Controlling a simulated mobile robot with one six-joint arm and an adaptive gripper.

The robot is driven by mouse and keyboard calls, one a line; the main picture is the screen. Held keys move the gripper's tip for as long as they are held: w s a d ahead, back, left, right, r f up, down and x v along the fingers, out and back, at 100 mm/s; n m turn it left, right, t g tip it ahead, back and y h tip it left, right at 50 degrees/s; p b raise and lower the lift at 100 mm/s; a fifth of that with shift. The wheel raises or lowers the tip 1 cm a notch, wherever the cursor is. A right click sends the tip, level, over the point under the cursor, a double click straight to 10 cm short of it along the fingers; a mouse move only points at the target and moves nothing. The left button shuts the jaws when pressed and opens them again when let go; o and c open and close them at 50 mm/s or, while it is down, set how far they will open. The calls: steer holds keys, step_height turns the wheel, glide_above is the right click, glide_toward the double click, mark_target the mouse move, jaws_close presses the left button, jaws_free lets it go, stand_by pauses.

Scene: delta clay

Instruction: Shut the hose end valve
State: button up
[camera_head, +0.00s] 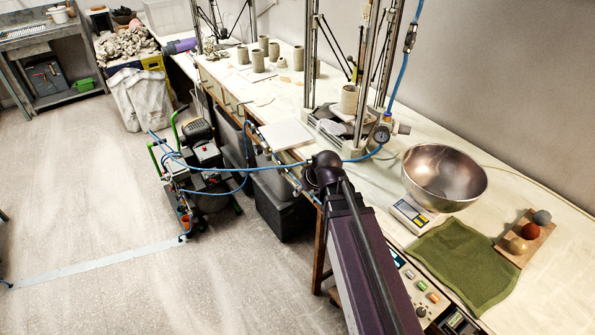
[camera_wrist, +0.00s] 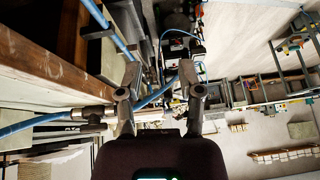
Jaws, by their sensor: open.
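My gripper (camera_wrist: 160,76) is open, with its two grey fingers apart in the wrist view. A blue hose (camera_wrist: 152,97) crosses behind and between the fingers. A metal fitting (camera_wrist: 88,113) sits on this hose line just left of the left finger, with a dark bar below it; it may be the hose end valve, and its handle position is unclear. The finger partly covers the fitting's right side; I see no clear contact. In the head view the blue hose (camera_head: 358,158) reaches the table edge, where my dark wrist hides most of the gripper and the fitting.
Another inline fitting (camera_head: 410,37) sits on the upright hose. A compressor-like machine (camera_head: 205,155) and dark bins (camera_head: 283,205) stand beside the table. The left floor is mostly clear.

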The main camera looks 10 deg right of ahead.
steer(key=s+d+f+m+g+h, duration=0.1)
steer(key=s+d+m+g, duration=0.1)
steer(key=s, duration=0.3)
steer(key=s+d+f+m+g+h, duration=0.1)
steer(key=s+d+m+g, duration=0.1)
steer(key=s, duration=0.4)
steer(key=shift+s+g+h, duration=0.3)
steer(key=shift+g+h, duration=0.1)
steer(key=shift+a+f, duration=0.1)
steer(key=shift+a, duration=0.05)
